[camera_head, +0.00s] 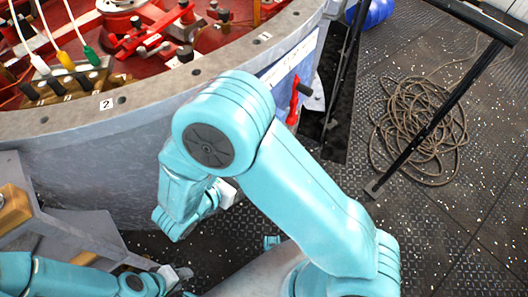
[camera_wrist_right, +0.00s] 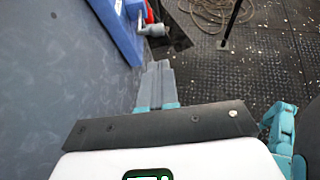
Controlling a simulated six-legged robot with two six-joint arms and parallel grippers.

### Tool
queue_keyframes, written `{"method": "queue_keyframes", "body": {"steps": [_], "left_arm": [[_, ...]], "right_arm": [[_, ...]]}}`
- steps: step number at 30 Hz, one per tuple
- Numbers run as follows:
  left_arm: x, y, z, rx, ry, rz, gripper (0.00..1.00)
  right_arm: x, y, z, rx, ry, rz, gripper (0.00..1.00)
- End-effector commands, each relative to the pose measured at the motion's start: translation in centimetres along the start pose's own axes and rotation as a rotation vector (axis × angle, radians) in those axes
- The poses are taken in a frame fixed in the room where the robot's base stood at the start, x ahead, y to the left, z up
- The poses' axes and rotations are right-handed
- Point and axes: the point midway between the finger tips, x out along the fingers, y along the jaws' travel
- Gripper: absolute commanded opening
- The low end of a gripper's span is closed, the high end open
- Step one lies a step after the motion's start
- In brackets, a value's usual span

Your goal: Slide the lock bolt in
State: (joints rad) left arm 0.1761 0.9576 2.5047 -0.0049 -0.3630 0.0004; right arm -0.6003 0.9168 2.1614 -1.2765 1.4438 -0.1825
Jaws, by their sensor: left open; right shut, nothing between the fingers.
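A red handle-like part (camera_head: 293,102) with a dark stub (camera_head: 305,88) sticks out from the outer wall of the round tank, beside a pale panel (camera_head: 300,55). In the right wrist view a grey cylindrical end (camera_wrist_right: 153,30) juts out from a blue panel (camera_wrist_right: 119,28), with a bit of red behind it. I cannot tell which piece is the lock bolt. My left gripper (camera_head: 182,273) is low at the bottom left, open, far from the handle.
The tank rim (camera_head: 150,90) curves across the upper left, with red fittings and cables inside. A grey stepped structure (camera_head: 60,225) stands at left. A black bar frame (camera_head: 430,125) and coiled rope (camera_head: 420,125) are at right. The deck between is mostly clear.

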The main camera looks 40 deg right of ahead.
Motion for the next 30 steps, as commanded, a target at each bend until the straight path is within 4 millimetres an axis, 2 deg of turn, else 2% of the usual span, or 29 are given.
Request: {"method": "queue_keyframes", "body": {"steps": [9, 14, 30], "left_arm": [[0.0, 0.0, 0.0, 0.0, 0.0, 0.0, 0.43], [0.3, -0.1, 0.0, 0.0, 0.0, 0.0, 0.43], [2.3, -0.8, -0.1, 0.0, 0.0, 0.0, 0.43]], "right_arm": [[0.0, 0.1, 0.2, 0.0, -0.009, 0.005, 0.0], [1.1, 0.1, 0.1, 0.0, -0.007, 0.001, 0.0], [11.8, 0.2, 0.1, 0.001, -0.006, -0.001, 0.0]]}}
